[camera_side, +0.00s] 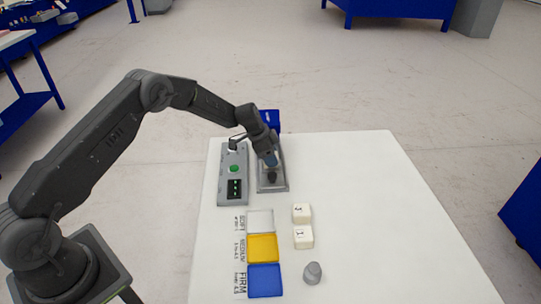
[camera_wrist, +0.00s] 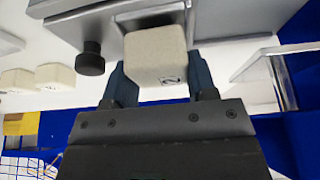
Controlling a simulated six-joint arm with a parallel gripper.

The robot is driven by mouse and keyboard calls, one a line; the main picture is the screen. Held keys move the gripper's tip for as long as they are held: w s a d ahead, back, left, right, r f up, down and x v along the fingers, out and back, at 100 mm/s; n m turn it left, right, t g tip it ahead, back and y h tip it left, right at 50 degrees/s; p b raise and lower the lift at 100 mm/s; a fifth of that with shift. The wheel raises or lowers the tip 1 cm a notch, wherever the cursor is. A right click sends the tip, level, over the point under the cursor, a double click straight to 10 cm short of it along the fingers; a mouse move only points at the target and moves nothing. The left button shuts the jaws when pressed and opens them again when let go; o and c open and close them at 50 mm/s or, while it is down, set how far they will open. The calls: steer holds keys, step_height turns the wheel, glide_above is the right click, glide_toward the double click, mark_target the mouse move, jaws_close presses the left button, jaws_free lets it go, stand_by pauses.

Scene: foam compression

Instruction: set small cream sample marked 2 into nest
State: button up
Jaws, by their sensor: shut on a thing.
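The small cream sample (camera_wrist: 156,58) marked 2 shows in the wrist view between the two blue fingers of my gripper (camera_wrist: 160,82). The fingers are shut on its sides, and the mark is at its lower right. In the side view my gripper (camera_side: 271,158) is low over the grey press stand (camera_side: 273,188). There the sample and the nest are hidden or too small to make out. In the wrist view the sample's far edge meets a grey metal part (camera_wrist: 120,22) of the stand. I cannot tell whether it touches or is seated.
A grey control box (camera_side: 232,190) with a green button stands left of the stand. Two cream samples, marked 3 (camera_side: 302,212) and 1 (camera_side: 303,237), lie right of the white (camera_side: 260,221), yellow (camera_side: 262,248) and blue (camera_side: 265,281) trays. A grey weight (camera_side: 312,273) stands nearby. The table's right side is clear.

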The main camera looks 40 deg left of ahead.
steer(key=shift+f, duration=0.45)
stand_by(0.8)
steer(key=o, duration=1)
steer(key=v, duration=1.4)
